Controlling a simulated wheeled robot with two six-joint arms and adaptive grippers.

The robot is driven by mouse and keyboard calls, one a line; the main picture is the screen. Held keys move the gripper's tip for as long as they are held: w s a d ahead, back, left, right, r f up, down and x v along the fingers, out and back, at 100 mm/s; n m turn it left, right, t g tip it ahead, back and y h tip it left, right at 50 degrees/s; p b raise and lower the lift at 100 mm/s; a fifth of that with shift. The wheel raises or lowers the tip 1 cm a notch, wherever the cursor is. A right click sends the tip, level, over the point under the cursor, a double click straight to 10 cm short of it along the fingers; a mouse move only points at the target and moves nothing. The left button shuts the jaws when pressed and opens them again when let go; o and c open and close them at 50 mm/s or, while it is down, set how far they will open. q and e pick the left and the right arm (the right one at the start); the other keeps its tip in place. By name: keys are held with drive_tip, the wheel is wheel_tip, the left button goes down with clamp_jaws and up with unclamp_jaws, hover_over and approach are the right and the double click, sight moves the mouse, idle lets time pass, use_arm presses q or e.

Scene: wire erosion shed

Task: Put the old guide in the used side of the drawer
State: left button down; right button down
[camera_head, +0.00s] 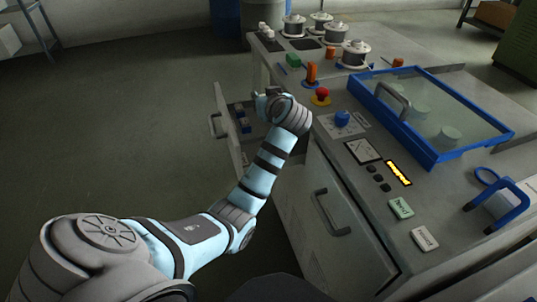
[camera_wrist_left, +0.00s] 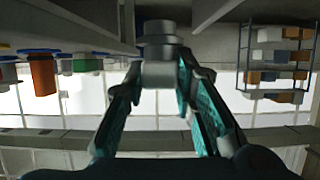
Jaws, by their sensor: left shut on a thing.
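My left gripper (camera_head: 270,97) is by the left side of the machine, above the open drawer (camera_head: 229,125). In the left wrist view its fingers (camera_wrist_left: 160,80) are shut on a grey, stepped round piece (camera_wrist_left: 160,48), which looks like the old guide. In the head view I cannot make the guide out clearly at the gripper. The drawer's pale front panel stands out from the machine, with small blue items (camera_head: 243,127) behind it. The gripper and arm hide part of the drawer, and I cannot tell its used side. My right gripper is not in view.
The machine top holds a blue-framed clear cover (camera_head: 430,110), a red button (camera_head: 322,93), a blue knob (camera_head: 342,118) and an orange piece (camera_head: 312,73). Several wire spools (camera_head: 355,53) stand at its back. A handled door (camera_head: 330,212) is below. Floor to the left is clear.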

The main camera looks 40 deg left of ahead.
use_arm(q)
wheel_tip(320, 180, down, 18)
drive_tip(key=b, duration=0.4)
drive_tip(key=shift+a+r, duration=0.1)
drive_tip(key=shift+r, duration=0.05)
drive_tip(key=c, duration=1.3)
unclamp_jaws()
drive_tip(key=shift+b, duration=0.3)
drive_tip(key=shift+c, duration=0.2)
drive_tip(key=shift+r, duration=0.1)
drive_tip(key=shift+s+d+r, duration=0.1)
drive_tip(key=shift+d+r, duration=0.05)
drive_tip(key=shift+d, duration=0.1)
drive_tip(key=p+v, duration=0.3)
drive_tip(key=v, duration=0.8)
drive_tip(key=shift+s, duration=0.25)
